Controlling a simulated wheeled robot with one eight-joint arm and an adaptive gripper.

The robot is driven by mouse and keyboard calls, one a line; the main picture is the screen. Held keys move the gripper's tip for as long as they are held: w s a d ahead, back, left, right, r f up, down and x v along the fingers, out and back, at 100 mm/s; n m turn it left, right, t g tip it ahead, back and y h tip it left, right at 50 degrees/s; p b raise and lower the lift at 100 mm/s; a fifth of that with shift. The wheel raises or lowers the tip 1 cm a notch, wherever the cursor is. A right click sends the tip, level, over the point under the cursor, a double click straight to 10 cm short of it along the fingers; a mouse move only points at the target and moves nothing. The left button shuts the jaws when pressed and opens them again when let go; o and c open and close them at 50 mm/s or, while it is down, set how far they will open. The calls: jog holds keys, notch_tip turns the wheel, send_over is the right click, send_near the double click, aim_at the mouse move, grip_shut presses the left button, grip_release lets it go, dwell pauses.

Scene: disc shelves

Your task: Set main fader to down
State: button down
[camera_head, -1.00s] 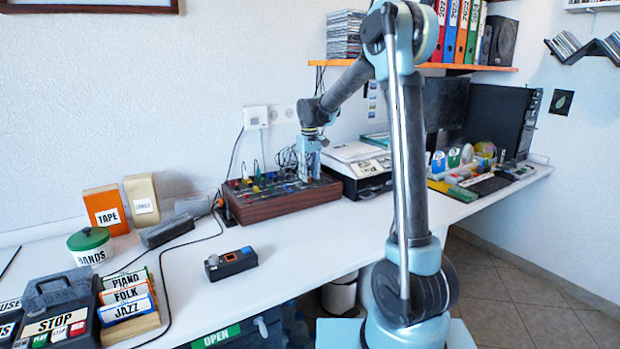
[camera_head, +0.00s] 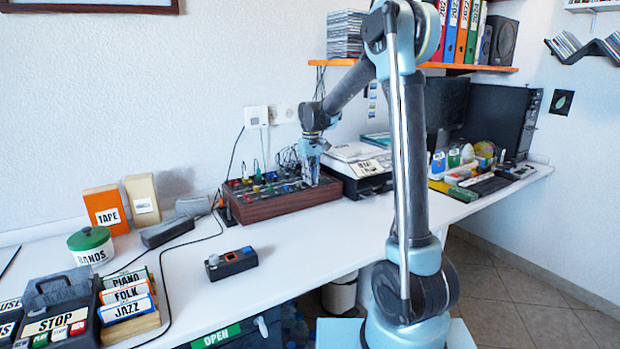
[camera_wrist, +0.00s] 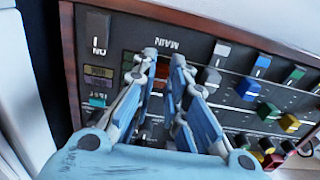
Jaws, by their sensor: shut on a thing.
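The mixer (camera_head: 272,206) is a dark panel in a red-brown wooden case, standing on the white desk near the wall. In the wrist view its panel (camera_wrist: 118,62) carries a MAIN label (camera_wrist: 172,45), seen upside down, just beyond my fingertips. My gripper (camera_head: 311,180) is down at the mixer's right end. In the wrist view my gripper (camera_wrist: 163,62) is shut on the main fader at the MAIN strip.
Grey, blue, green and yellow fader caps (camera_wrist: 248,88) stand right of my fingers in the wrist view. An ON switch (camera_wrist: 98,32) is at left. A white-topped device (camera_head: 360,160) stands close right of the mixer.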

jog(key=shift+s+d, duration=0.15)
jog(key=shift+d, duration=0.15)
jog(key=c, duration=1.6)
grip_release()
notch_tip(320, 180, up, 12)
